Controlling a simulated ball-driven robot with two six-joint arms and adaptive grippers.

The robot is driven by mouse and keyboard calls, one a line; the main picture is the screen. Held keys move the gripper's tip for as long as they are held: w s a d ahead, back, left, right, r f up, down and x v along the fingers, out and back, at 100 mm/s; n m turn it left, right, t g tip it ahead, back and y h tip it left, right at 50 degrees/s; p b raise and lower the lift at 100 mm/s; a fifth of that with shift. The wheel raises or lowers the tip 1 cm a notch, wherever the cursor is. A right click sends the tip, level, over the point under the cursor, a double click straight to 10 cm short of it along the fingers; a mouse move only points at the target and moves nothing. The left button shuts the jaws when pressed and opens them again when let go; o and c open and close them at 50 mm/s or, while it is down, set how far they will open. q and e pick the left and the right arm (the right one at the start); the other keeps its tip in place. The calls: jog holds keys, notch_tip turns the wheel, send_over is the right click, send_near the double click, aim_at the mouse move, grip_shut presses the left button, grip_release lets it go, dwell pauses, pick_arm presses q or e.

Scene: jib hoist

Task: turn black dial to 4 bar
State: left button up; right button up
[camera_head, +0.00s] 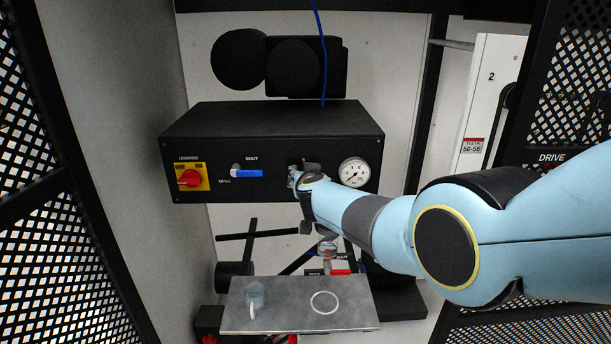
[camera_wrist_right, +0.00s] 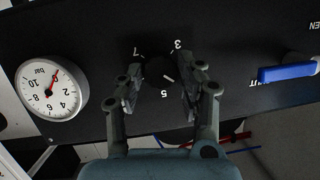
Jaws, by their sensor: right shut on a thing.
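The black dial (camera_wrist_right: 158,72) sits on the front of a black box (camera_head: 270,145). In the right wrist view the numbers 3, 5 and 7 show around it, and its white mark points lower right, between the 5 and the right-hand finger. The finger hides the number 4. My right gripper (camera_wrist_right: 160,88) is shut on the dial, one finger on each side. In the head view my right gripper (camera_head: 299,179) covers the dial. A round bar gauge (camera_head: 354,172) is right of it; in the wrist view the gauge (camera_wrist_right: 50,98) has its red needle near 0. My left gripper is not in view.
A blue lever (camera_head: 248,173) marked SHUT and a red knob (camera_head: 190,178) on a yellow plate are left of the dial. A grey metal shelf (camera_head: 290,318) stands below with a small glass. Mesh doors flank both sides.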

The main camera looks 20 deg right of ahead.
jog(key=shift+a+f+n+g+h, duration=0.15)
jog(key=shift+n+h, duration=0.15)
jog(key=shift+n, duration=0.3)
jog(key=shift+r+n+g+h, duration=0.15)
jog(key=shift+n+h, duration=0.15)
jog(key=shift+n, duration=0.3)
jog(key=shift+f, duration=0.1)
jog(key=o, duration=1.1)
jog(key=shift+o, duration=0.2)
